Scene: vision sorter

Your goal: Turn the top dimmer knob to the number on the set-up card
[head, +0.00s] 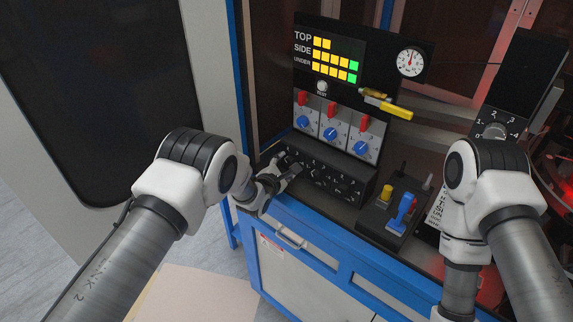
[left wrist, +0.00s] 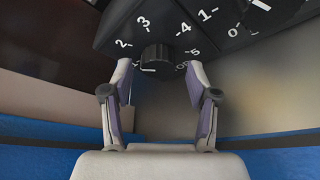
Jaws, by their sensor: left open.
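A row of black dimmer knobs with white numbers sits on the sloped black panel (head: 318,176). My left gripper (head: 286,176) is at the panel's left end. In the left wrist view a black knob (left wrist: 157,56) stands between the tips of my open left gripper (left wrist: 160,66), with numbers around it. I cannot tell whether the fingers touch it, nor read its pointer surely. No label shows which knob is top. A white printed card (head: 436,212) at the right is partly covered by my right arm; its numbers are not readable. My right gripper is out of view.
Above the knobs are red switches and blue knobs on white plates (head: 333,128), below a lit TOP, SIDE, UNDER display (head: 335,59). A black box with a blue lever (head: 402,213) stands right of the panel. A blue-edged bench (head: 330,262) runs in front.

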